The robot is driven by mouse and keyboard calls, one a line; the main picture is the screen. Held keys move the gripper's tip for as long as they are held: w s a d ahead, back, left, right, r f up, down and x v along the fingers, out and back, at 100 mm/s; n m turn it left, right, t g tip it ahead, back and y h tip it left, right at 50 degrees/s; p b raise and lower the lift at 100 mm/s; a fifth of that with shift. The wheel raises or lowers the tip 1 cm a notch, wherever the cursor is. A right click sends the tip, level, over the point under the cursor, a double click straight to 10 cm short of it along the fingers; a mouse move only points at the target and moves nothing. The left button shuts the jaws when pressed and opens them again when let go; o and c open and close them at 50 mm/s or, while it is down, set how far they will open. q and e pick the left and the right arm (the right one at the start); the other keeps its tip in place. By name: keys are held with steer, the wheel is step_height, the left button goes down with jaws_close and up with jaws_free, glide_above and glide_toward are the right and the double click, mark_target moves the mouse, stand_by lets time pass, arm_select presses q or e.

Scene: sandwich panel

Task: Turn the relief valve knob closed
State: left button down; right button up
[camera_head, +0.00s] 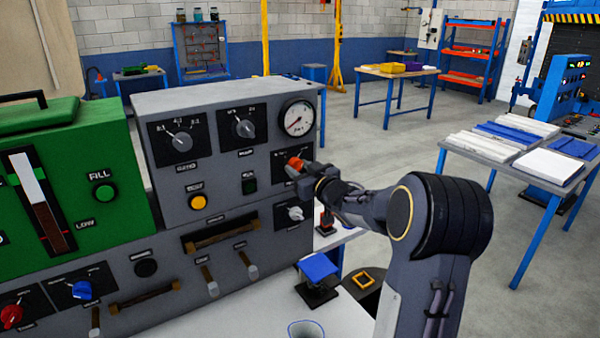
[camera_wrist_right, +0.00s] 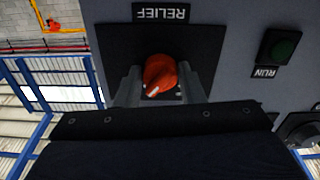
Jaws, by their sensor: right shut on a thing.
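The relief valve knob is orange-red with a white pointer mark, on a black plate on the grey panel. In the head view the knob (camera_head: 295,163) sits below the round gauge, partly hidden by my right gripper. In the right wrist view the knob (camera_wrist_right: 160,74) is between the two fingers, under an upside-down RELIEF label (camera_wrist_right: 161,13). My right gripper (camera_wrist_right: 160,85) is shut on the knob, one finger on each side; it also shows in the head view (camera_head: 300,172). My left gripper is not in view.
The grey panel (camera_head: 225,170) carries a pressure gauge (camera_head: 298,117), two grey dials, a yellow button (camera_head: 198,202) and a green RUN button (camera_wrist_right: 284,47). A green unit (camera_head: 75,175) stands at left. A blue-topped stand (camera_head: 318,267) is on the white table below.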

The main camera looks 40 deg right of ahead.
steer(key=n+b, duration=0.5)
steer(key=n, duration=0.3)
steer(key=shift+f+b, duration=0.15)
steer(key=shift+b, duration=0.25)
steer(key=n+b, duration=0.2)
steer(key=n, duration=0.3)
steer(key=shift+b, duration=0.35)
steer(key=shift+n+b, duration=0.7)
steer(key=shift+n, duration=1.1)
steer(key=shift+r+n, duration=0.2)
steer(key=shift+n, duration=0.1)
steer(key=o, duration=1)
steer(key=shift+s, duration=0.1)
